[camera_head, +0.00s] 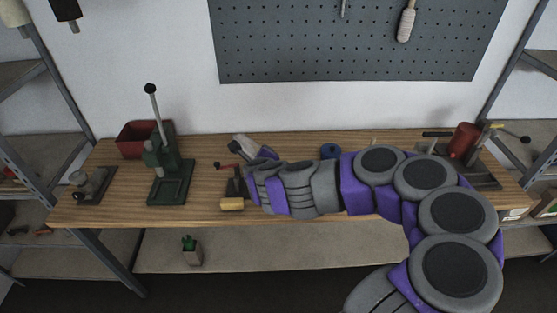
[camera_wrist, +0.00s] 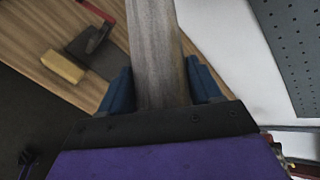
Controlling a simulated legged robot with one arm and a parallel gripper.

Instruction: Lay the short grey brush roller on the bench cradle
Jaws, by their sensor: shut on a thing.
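The grey brush roller (camera_wrist: 157,45) is between my gripper's two blue fingers in the wrist view, and it runs up out of the frame. My gripper (camera_wrist: 160,82) is shut on it. In the head view a pale grey end of it shows at the tip of my arm (camera_head: 241,145), above the bench; its far part is small and unclear. I cannot tell for sure which fixture is the bench cradle. A dark fixture with a red lever (camera_head: 233,186) and a yellow block (camera_head: 231,204) stands at the bench's front edge, just below the gripper; the wrist view shows it at upper left (camera_wrist: 88,42).
The wooden bench (camera_head: 330,222) has a green lever press (camera_head: 168,185), a red bin (camera_head: 137,138) and a small grey fixture (camera_head: 93,184) at left. A red cylinder (camera_head: 463,140) stands at right. A pegboard (camera_head: 340,45) hangs behind. Bare bench lies between press and clamp-like fixture.

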